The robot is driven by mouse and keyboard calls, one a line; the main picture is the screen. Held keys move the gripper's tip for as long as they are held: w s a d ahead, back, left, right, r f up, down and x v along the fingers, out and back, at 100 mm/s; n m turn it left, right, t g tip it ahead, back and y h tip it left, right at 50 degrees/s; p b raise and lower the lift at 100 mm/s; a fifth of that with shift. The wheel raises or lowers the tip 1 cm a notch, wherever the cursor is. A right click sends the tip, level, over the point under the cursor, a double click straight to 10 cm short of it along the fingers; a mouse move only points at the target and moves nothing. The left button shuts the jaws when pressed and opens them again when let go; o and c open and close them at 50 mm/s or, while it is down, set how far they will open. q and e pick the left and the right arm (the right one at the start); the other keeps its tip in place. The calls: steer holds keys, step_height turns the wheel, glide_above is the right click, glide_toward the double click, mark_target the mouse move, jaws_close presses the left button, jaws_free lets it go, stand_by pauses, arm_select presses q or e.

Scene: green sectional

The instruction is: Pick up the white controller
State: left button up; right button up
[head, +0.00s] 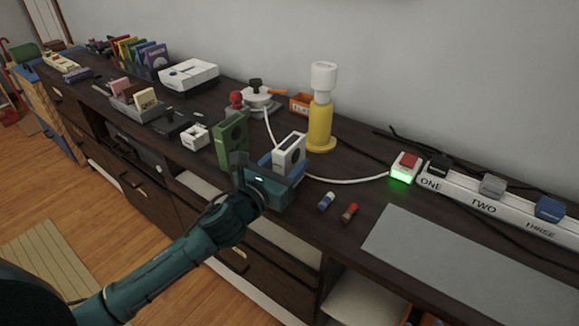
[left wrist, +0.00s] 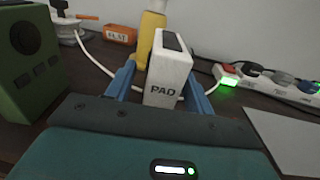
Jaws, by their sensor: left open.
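A white upright block labelled PAD, which looks like the white controller (head: 289,148), stands on the dark cabinet top. It also shows in the left wrist view (left wrist: 167,82), with a dark panel on its top. My left gripper (head: 282,165) is open, with its blue fingers on either side of the block in the left wrist view (left wrist: 163,88). I cannot tell whether either finger touches it. The block's lower part is hidden behind the gripper body. My right gripper is not in view.
A green box (head: 230,139) stands close on the left. A yellow bottle with a white top (head: 320,115) stands behind. A white cable (head: 345,180) runs to a power strip (head: 470,196). Two small batteries (head: 326,201) and a grey mat (head: 465,265) lie to the right.

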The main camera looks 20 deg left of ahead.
arm_select(q)
steer(key=shift+x, duration=0.8)
steer(key=shift+c, duration=0.4)
steer(key=shift+r, duration=0.1)
jaws_close()
